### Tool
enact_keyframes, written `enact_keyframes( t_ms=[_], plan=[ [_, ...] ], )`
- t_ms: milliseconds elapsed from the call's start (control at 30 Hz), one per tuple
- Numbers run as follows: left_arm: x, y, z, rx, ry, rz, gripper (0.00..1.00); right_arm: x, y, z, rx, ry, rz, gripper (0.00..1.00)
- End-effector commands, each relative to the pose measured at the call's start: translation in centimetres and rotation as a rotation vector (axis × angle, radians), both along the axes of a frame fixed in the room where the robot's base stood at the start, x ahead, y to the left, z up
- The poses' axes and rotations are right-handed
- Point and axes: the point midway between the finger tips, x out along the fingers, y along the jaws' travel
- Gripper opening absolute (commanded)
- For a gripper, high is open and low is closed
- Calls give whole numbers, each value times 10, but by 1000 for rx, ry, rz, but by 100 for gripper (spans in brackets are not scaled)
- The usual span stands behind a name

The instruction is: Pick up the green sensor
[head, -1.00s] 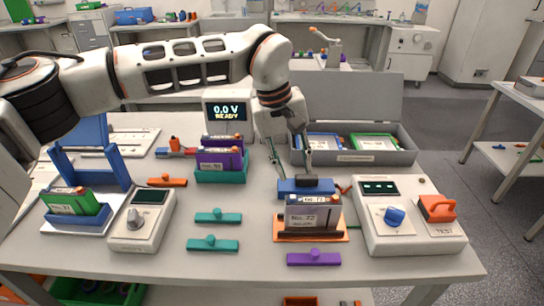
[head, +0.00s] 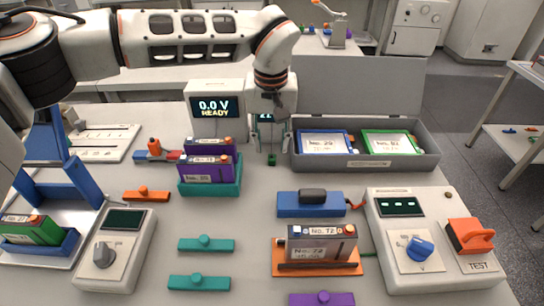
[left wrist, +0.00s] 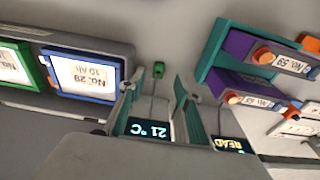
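The green sensor (head: 271,159) is a small green block on the table, between the teal rack and the grey case. It also shows in the left wrist view (left wrist: 158,70), with a thin cable running toward a display reading 21 °C (left wrist: 150,130). My left gripper (head: 272,146) points down close to the sensor, with its fingers spread. In the left wrist view its two fingertips (left wrist: 155,86) stand apart with nothing between them, and the sensor lies just beyond them. Whether the fingers are level with the sensor cannot be told. My right gripper is not in view.
A grey case (head: 432,158) with framed cards stands to the right. A teal rack (head: 212,189) with purple batteries is to the left. A 0.0 V READY display (head: 214,106) stands behind. A blue block (head: 297,211) lies in front, with bare table between.

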Motion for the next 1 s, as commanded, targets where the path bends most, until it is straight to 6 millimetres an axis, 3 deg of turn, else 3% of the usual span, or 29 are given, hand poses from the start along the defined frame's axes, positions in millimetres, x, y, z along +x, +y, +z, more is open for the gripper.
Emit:
enact_keyframes(
  t_ms=[400, 700, 833, 1000],
  plan=[
    [14, -2, -50, 0, 2, 2, 33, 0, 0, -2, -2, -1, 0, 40],
    [15, -2, -53, -1, -1, 1, 33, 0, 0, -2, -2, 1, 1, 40],
    [14, -2, -53, 0, 0, 1, 0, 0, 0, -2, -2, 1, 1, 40],
    [14, -2, -53, -1, 0, 1, 0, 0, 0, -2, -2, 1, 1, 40]
  ],
)
